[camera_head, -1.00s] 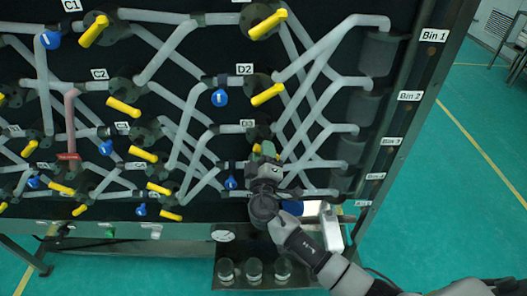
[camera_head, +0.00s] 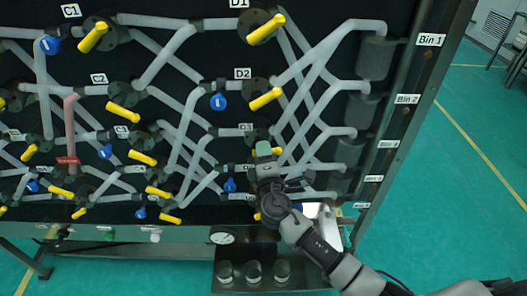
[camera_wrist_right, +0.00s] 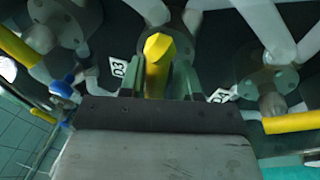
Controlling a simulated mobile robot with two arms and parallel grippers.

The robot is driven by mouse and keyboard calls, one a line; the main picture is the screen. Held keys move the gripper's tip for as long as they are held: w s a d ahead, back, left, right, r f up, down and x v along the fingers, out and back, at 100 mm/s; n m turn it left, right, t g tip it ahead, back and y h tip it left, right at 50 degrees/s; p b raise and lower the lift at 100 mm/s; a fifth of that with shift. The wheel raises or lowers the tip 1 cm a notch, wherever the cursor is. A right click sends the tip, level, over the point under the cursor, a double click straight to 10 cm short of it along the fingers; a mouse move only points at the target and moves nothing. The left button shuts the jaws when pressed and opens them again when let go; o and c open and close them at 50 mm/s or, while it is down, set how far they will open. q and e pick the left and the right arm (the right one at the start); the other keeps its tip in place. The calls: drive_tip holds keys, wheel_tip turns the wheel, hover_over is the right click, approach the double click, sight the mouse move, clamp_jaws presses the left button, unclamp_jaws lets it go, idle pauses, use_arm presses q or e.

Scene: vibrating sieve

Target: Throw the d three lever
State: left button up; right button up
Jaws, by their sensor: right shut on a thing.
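The yellow D3 lever (camera_head: 277,151) shows as a small yellow piece by my right gripper (camera_head: 264,150), just below the D3 label (camera_head: 246,127); the gripper hides most of it. In the right wrist view the D3 lever (camera_wrist_right: 157,65) stands between the two greenish fingers of my right gripper (camera_wrist_right: 157,80), with the D3 label (camera_wrist_right: 118,68) to its left. The right gripper is shut on this lever. My left gripper is in neither view.
The yellow D2 lever (camera_head: 266,98) and D1 lever (camera_head: 266,28) are above. In the wrist view another yellow lever (camera_wrist_right: 290,122) lies close on the right. A blue handle (camera_head: 230,185) and grey pipes (camera_head: 310,130) are near the gripper. Jars (camera_head: 254,271) stand below.

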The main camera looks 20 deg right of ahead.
drive_tip(key=r+n+p, duration=0.1)
drive_tip(key=n, duration=0.1)
drive_tip(key=r+n+y+p, duration=0.1)
drive_tip(key=shift+w+n, duration=0.1)
drive_tip(key=shift+n, duration=0.3)
drive_tip(key=shift+f+n+g+p, duration=0.1)
drive_tip(key=shift+n+g+p, duration=0.2)
drive_tip(key=shift+n+p, duration=1)
drive_tip(key=shift+a, duration=0.1)
drive_tip(key=o, duration=0.7)
drive_tip(key=shift+f, duration=0.1)
drive_tip(key=shift+a, duration=0.1)
drive_tip(key=shift+f, duration=0.2)
